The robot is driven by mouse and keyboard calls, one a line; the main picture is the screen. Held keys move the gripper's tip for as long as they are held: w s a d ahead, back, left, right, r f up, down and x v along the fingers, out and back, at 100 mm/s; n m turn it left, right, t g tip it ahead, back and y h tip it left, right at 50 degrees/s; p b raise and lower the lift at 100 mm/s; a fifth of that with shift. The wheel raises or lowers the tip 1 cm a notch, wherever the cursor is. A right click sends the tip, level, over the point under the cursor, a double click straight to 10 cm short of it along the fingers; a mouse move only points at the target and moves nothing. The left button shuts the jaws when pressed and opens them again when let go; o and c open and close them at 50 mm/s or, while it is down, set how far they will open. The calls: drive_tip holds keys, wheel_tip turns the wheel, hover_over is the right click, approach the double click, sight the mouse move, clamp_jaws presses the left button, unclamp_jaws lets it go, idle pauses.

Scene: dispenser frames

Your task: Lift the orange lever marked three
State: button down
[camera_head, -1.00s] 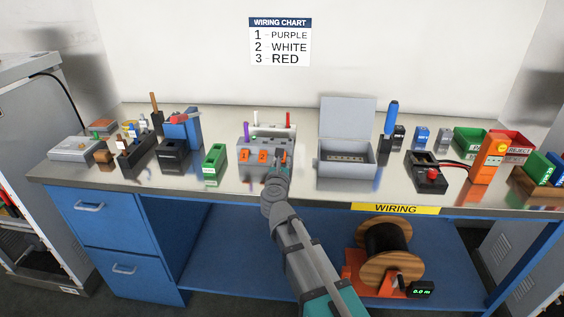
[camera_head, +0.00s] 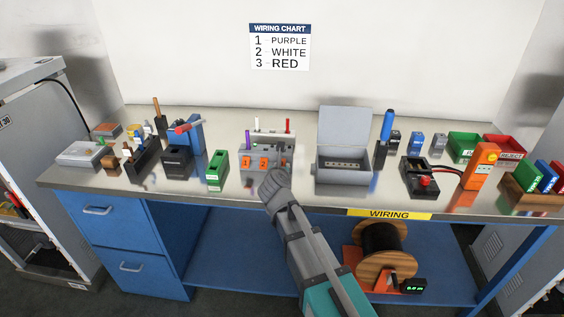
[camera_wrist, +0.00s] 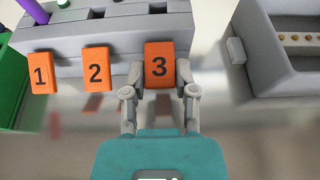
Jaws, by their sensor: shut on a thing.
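The orange lever marked 3 (camera_wrist: 160,65) is on the front of a grey block (camera_wrist: 112,30) in the wrist view. My gripper (camera_wrist: 160,80) has one finger on each side of it and is shut on it. The levers marked 1 (camera_wrist: 40,73) and 2 (camera_wrist: 96,68) are to its left; lever 3 appears slightly higher and larger. In the head view the grey block (camera_head: 258,150) stands mid-bench, with levers 1 (camera_head: 246,163) and 2 (camera_head: 263,163) visible. My arm mostly hides lever 3 there.
A grey open-lidded box (camera_head: 342,178) stands close on the right, and a green block (camera_head: 217,170) on the left. White and red pegs rise behind the levers. A wiring chart (camera_head: 279,47) hangs on the wall. The bench front edge is fairly clear.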

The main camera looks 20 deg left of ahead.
drive_tip(key=shift+w+r+g+h+p, duration=0.1)
drive_tip(key=shift+r+g+h+p, duration=0.25)
drive_tip(key=shift+g+p, duration=0.9)
drive_tip(key=shift+r+g+h+p, duration=0.15)
drive_tip(key=shift+r+g+p, duration=0.35)
drive_tip(key=shift+p, duration=1.45)
drive_tip(key=g+p, duration=0.2)
drive_tip(key=p, duration=0.1)
drive_tip(key=shift+w+r+g+h, duration=0.1)
drive_tip(key=shift+r+g+h, duration=0.15)
drive_tip(key=shift+g+h, duration=0.1)
drive_tip(key=shift+p, duration=0.35)
drive_tip(key=shift+c, duration=2)
unclamp_jaws()
